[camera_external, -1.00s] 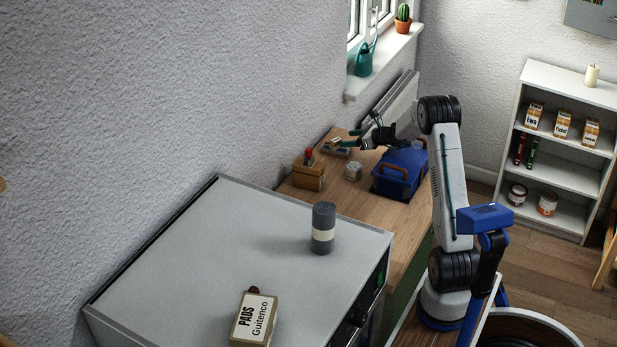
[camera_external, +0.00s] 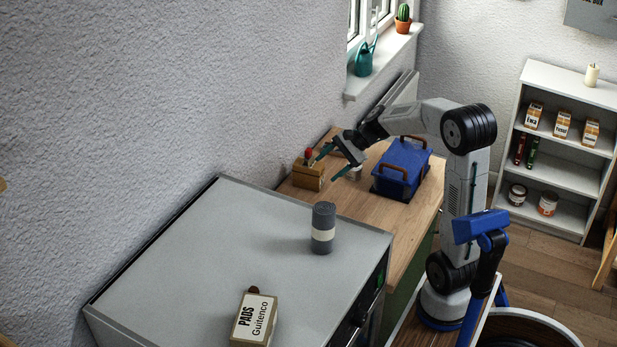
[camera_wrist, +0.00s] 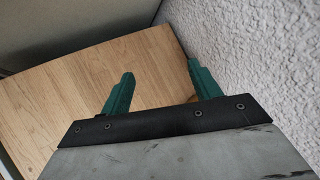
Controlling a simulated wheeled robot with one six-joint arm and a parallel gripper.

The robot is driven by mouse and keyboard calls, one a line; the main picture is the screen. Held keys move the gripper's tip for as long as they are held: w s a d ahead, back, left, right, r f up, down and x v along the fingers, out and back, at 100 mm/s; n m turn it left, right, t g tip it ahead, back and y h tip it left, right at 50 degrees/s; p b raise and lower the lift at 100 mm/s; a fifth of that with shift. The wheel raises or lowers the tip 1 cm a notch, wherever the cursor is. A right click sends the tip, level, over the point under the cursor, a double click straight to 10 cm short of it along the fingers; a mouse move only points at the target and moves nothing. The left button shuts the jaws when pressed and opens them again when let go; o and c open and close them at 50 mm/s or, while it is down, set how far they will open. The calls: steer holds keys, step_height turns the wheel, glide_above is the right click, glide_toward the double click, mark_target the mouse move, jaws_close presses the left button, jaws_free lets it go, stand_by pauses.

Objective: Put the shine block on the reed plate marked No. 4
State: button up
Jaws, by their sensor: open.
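My gripper (camera_external: 332,166) is open above the far part of the wooden bench (camera_external: 412,228), close to a tan wooden block or box (camera_external: 309,176) with a red-topped item on it. In the wrist view my gripper (camera_wrist: 160,70) shows two green fingers apart, with nothing clearly held between them. A sliver of something brown shows by the base of the right finger, too little to identify. I cannot pick out the shine block or any reed plate marked No. 4. My gripper and wrist cover part of the bench top.
A blue toolbox (camera_external: 402,166) with brown handles stands on the bench. A grey cabinet (camera_external: 190,265) in front carries a dark cylinder (camera_external: 323,228) and a Pads box (camera_external: 254,318). The textured wall (camera_wrist: 250,50) is close on the right in the wrist view.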

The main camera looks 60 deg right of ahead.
steer(key=s+a+r+n+g, duration=0.2)
steer(key=s+a+n+g, duration=0.1)
steer(key=s+a+n, duration=0.65)
steer(key=s+a+f+n+g+h, duration=0.1)
steer(key=s+a+n+h, duration=0.2)
steer(key=s, duration=0.6)
steer(key=s+a+f+n+g+h, duration=0.1)
steer(key=s+a+n+g+h, duration=0.1)
steer(key=s+n, duration=0.5)
steer(key=s+a+h, duration=0.1)
steer(key=s, duration=0.2)
steer(key=shift+f, duration=0.4)
